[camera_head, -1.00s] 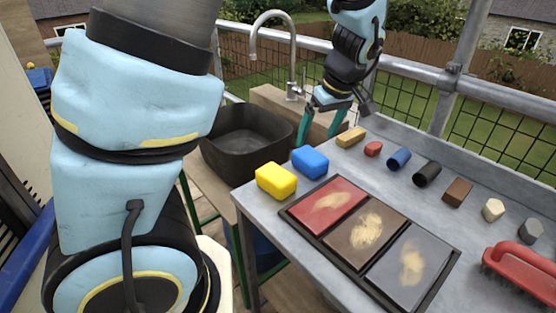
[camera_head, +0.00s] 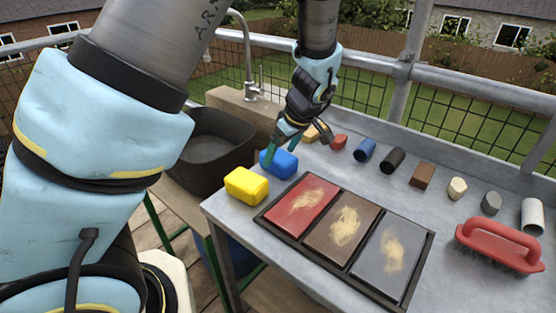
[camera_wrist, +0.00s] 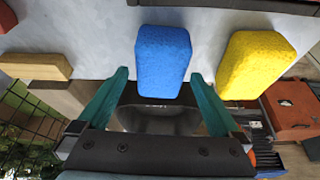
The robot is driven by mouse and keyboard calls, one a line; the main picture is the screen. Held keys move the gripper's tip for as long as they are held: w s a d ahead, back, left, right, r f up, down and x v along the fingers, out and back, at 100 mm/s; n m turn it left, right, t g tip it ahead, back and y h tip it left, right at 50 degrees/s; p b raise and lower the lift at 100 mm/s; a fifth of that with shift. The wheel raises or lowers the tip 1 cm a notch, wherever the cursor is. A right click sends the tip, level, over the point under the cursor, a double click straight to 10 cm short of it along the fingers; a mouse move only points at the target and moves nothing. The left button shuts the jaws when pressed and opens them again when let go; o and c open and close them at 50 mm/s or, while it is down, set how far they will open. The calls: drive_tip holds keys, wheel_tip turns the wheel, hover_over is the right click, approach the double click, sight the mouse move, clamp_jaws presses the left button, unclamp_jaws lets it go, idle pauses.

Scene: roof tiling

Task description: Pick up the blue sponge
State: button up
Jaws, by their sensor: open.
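The blue sponge (camera_head: 279,163) lies on the grey table near its back left edge, and it also shows in the wrist view (camera_wrist: 163,61). My gripper (camera_head: 285,148) is at the sponge in the head view, with its green fingers partly in front of it. In the wrist view my gripper (camera_wrist: 162,80) is open, one green finger on each side of the sponge's near end. The fingers look apart from it, and nothing is held. The yellow sponge (camera_head: 246,186) lies beside the blue one, and in the wrist view (camera_wrist: 256,64) it is to the right.
A black tray (camera_head: 355,277) with three coloured tiles is in front of the sponges. Several small blocks line the back of the table, with a red brush (camera_head: 497,245) at right. A dark basin (camera_head: 208,150) and tap (camera_head: 247,50) stand behind left.

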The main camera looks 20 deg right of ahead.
drive_tip(key=shift+x, duration=1.5)
drive_tip(key=shift+s, duration=0.1)
drive_tip(key=c, duration=1.2)
